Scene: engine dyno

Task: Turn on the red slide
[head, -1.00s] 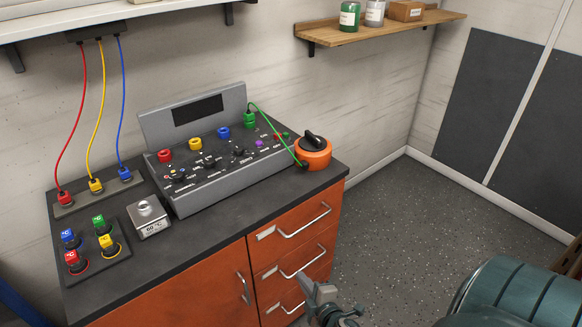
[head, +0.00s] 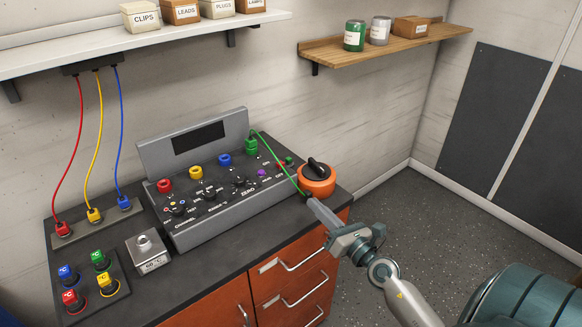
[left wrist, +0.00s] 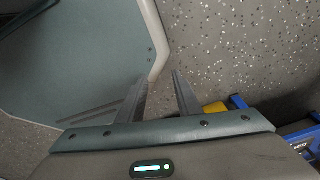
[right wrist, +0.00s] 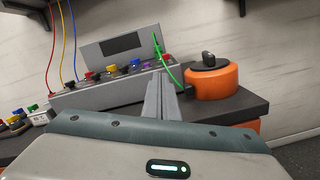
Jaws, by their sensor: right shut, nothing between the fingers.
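The grey console (head: 205,214) stands on the dark bench top and has a raised back panel with a dark screen. A small red control (head: 281,164) shows near the console's right end, partly behind the green cable; it is too small to tell whether it is the slide or how it is set. My right gripper (head: 310,201) is shut and empty, in front of the console's right end near the orange round unit. In the right wrist view its fingers (right wrist: 160,80) point toward the console. My left gripper (left wrist: 156,77) is open and empty, away from the bench, above the floor.
The orange round unit (head: 317,185) with a black knob stands right of the console, joined by a green cable (head: 280,165). Left are a small scale (head: 149,262) and a board with coloured plugs (head: 122,283). Shelves hang above. Open floor lies right of the bench.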

